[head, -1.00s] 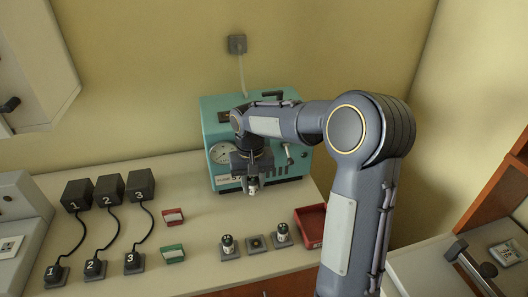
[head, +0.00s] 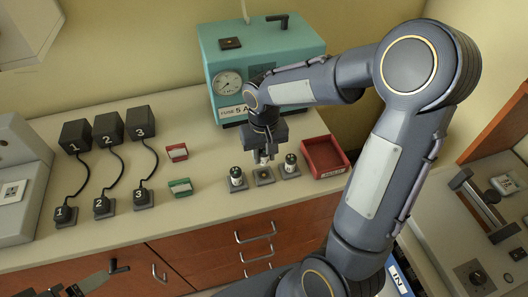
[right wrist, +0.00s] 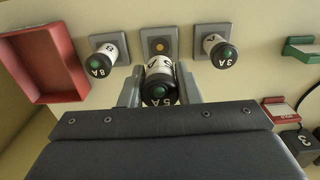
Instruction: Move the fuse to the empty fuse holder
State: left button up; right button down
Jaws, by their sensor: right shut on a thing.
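My right gripper (head: 264,155) is shut on the 5 A fuse (right wrist: 159,82), a white cylinder with a black end and green centre. The fuse hangs upright from the fingers just above the empty fuse holder (head: 264,177), a grey square base with a brass-coloured centre. In the right wrist view the empty holder (right wrist: 159,46) lies just beyond the fuse, partly covered by it. I cannot tell whether they touch. The 3 A fuse (right wrist: 220,51) and the 8 A fuse (right wrist: 105,59) stand in holders on either side. Part of my left gripper (head: 75,289) shows at the bottom left edge.
A red tray (head: 325,158) stands right of the holders. The teal machine (head: 266,70) with a gauge, labelled FUSE 5 A, stands behind. Small red (head: 176,152) and green (head: 180,187) card holders and numbered plugs with cables are to the left. Clear bench lies between.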

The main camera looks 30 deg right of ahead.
aim_at(264, 175)
jog(key=shift+f+b, duration=1.95)
jog(key=shift+f, duration=0.75)
jog(key=shift+f+b, duration=0.5)
jog(key=c, duration=1)
grip_release()
notch_tip(264, 175, up, 7)
jog(key=shift+f, duration=0.1)
jog(key=shift+r, duration=0.55)
